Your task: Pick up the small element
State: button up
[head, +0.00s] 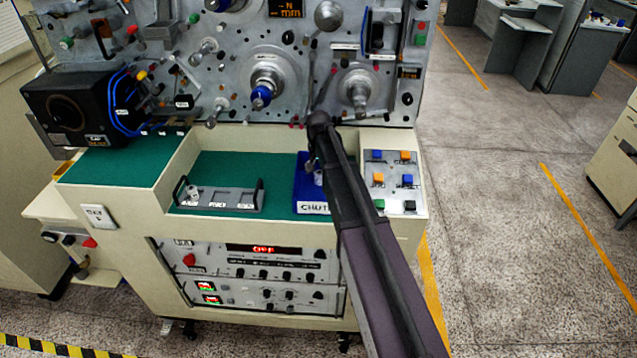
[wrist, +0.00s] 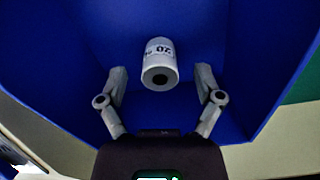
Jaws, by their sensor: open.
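The small element is a white cylinder (wrist: 159,62) with dark printing reading "20" and a dark hole in its end. In the wrist view it lies inside a blue bin (wrist: 228,35). In the head view, part of the white element (head: 318,178) shows in the blue bin (head: 311,197) labelled "CHUT...", partly covered by my arm. My gripper (wrist: 160,80) is open, with one finger on each side just short of the element. The element sits beyond and between the fingertips, and no grip on it shows. In the head view my arm hides most of the gripper.
A grey rack (head: 222,197) with a white piece at its left end stands on the green mat (head: 230,168), left of the bin. A button panel (head: 393,180) is to the right of my arm. The machine face with spindles (head: 267,80) rises behind. The bin's walls surround my gripper.

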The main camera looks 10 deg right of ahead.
jog(key=shift+f, duration=0.5)
grip_shut()
dwell(0.3)
